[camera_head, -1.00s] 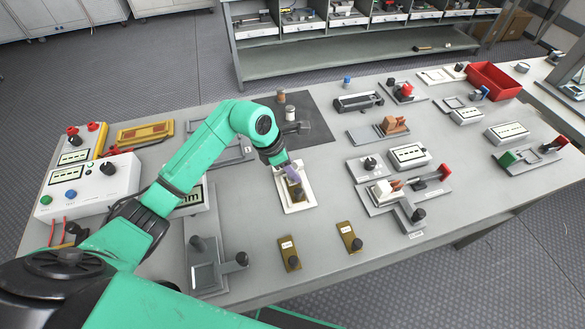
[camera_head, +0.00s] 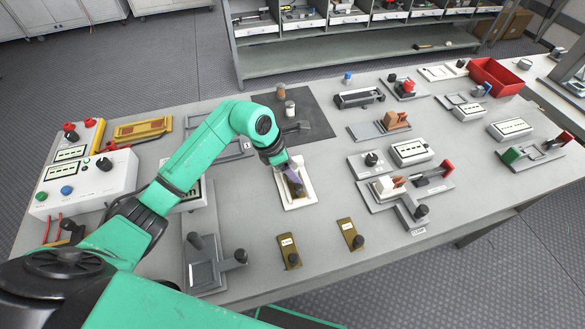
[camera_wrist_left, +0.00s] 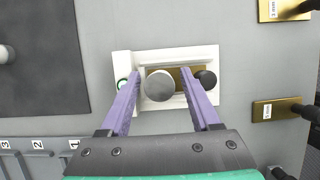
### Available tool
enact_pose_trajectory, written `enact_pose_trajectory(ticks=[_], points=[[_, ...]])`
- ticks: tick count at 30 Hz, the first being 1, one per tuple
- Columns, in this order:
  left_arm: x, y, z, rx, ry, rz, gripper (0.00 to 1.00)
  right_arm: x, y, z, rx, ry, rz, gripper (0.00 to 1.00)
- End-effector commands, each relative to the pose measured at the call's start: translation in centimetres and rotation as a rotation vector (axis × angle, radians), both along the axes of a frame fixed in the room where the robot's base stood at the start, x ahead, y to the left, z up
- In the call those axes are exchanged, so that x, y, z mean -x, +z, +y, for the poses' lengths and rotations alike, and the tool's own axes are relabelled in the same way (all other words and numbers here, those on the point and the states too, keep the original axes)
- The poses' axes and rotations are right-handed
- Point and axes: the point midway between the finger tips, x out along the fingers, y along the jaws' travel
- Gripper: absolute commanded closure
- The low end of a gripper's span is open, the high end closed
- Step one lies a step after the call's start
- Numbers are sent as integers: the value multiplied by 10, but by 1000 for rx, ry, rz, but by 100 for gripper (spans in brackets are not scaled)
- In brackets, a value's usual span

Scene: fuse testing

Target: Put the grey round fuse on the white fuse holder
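The white fuse holder (camera_head: 311,190) lies flat near the table's middle, with a brass plate inside its white frame; it also shows in the left wrist view (camera_wrist_left: 178,54). The grey round fuse (camera_wrist_left: 159,86) appears end-on, as a grey disc over the left part of the brass plate; whether it touches the plate cannot be told. A black knob (camera_wrist_left: 205,79) sits at the plate's right end. My left gripper (camera_wrist_left: 160,74) reaches down over the holder, its purple fingers apart on either side of the fuse with visible gaps. It also shows in the head view (camera_head: 295,177). My right gripper is not in view.
A dark mat (camera_head: 318,126) behind the holder carries a brown cylinder (camera_head: 281,90) and a white one (camera_head: 290,108). Two brass plates with black knobs (camera_head: 288,251) (camera_head: 350,233) lie in front. Switch boards and meters fill the right; a control box (camera_head: 90,183) stands left.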

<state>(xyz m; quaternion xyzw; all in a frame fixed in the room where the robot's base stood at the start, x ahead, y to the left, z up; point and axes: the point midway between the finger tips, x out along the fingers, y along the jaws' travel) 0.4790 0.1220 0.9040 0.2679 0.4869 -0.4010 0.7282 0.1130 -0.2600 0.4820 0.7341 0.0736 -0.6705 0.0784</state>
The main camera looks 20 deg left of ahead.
Motion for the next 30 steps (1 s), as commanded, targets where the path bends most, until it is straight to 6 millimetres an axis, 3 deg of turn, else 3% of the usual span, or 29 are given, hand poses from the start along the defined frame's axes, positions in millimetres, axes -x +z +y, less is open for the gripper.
enact_pose_trajectory(ticks=[17,22,30], points=[[-1,5,3,-2,3,-7,27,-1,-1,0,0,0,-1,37],[5,33,14,-5,1,-12,27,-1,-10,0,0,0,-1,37],[23,105,38,-5,0,-7,27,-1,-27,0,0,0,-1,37]])
